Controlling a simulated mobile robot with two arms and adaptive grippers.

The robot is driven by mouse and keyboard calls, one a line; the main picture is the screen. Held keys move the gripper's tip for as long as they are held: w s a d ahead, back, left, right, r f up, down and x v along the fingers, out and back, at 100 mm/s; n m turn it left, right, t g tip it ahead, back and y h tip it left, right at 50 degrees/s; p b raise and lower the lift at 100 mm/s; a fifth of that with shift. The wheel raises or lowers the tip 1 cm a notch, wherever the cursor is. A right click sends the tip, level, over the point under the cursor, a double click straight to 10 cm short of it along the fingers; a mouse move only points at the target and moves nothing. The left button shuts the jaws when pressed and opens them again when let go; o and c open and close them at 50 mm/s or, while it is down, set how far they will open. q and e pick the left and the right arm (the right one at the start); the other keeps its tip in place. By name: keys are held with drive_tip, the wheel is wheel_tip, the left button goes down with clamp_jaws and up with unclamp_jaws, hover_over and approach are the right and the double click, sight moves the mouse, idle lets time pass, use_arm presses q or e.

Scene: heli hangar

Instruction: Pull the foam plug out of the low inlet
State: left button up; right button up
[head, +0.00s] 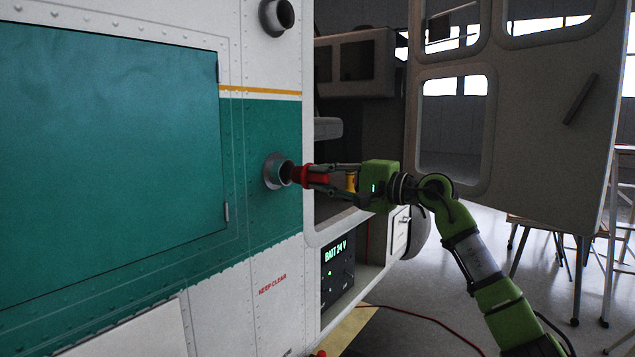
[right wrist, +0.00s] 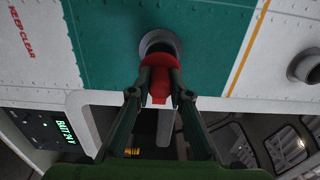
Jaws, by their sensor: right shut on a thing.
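The low inlet (head: 274,171) is a grey metal ring on the teal band of the helicopter's side. The red foam plug (head: 316,174) is at its mouth, and part of the dark opening shows beside it. My right gripper (head: 318,177) is shut on the plug, coming from the right. In the right wrist view both fingers grip the red plug (right wrist: 160,78) just in front of the inlet (right wrist: 159,44). I cannot tell whether the plug's inner end is still inside the ring. My left gripper is not in view.
A second, higher inlet (head: 277,17) sits above on the white panel. An open door (head: 510,120) stands at the right. A battery panel (head: 338,270) glows below the gripper. A red cable (head: 425,312) lies on the floor near metal stands.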

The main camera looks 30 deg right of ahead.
drive_tip(key=shift+b+v, duration=1)
drive_tip(key=shift+v, duration=0.6)
drive_tip(key=shift+f, duration=0.1)
